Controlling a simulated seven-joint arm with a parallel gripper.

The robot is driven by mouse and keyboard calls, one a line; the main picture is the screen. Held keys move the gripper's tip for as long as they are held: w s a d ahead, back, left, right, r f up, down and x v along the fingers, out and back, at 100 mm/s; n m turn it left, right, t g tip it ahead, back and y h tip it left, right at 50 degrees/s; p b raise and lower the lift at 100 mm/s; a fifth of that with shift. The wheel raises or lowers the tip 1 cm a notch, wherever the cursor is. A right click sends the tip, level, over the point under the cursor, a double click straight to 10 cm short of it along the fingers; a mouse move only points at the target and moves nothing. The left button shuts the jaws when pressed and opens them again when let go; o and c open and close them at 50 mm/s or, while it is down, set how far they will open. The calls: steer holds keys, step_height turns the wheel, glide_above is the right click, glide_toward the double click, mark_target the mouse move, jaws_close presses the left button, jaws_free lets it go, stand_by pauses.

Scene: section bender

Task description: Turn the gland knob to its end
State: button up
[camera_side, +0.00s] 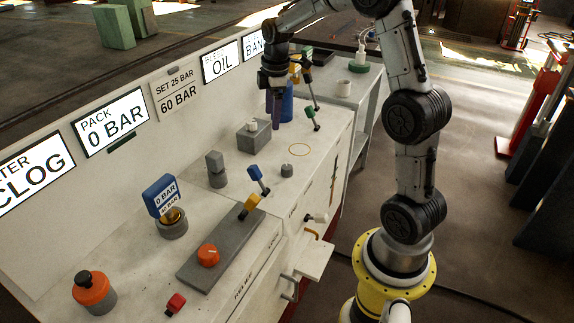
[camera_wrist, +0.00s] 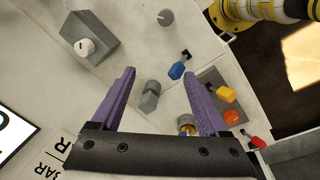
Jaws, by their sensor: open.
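No readable label marks the gland knob, so I cannot tell for sure which knob it is. A pale round knob with a dark mark (camera_wrist: 85,46) sits on a grey block (camera_side: 259,139), also visible in the wrist view (camera_wrist: 72,30). A small grey knob (camera_side: 287,170) stands on the bench top and shows at the top of the wrist view (camera_wrist: 165,17). An orange knob (camera_side: 208,256) sits on a grey plate. My gripper (camera_side: 274,126) hangs above the bench near the grey block. Its purple fingers (camera_wrist: 159,76) are apart and empty.
A grey post fitting (camera_side: 216,168) stands left of the block and shows between my fingers in the wrist view. Blue (camera_side: 258,178), yellow (camera_side: 250,206), green (camera_side: 313,118) and red (camera_side: 176,303) handles rise around the bench. The sign panel (camera_side: 174,90) runs behind.

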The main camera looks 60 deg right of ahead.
steer(key=m+g, duration=0.1)
glide_above(287, 167)
step_height(287, 167, down, 7)
steer(key=shift+y, duration=0.4)
step_height(287, 167, down, 14)
steer(key=shift+d+r, duration=0.1)
steer(key=shift+r, duration=0.1)
jaws_close()
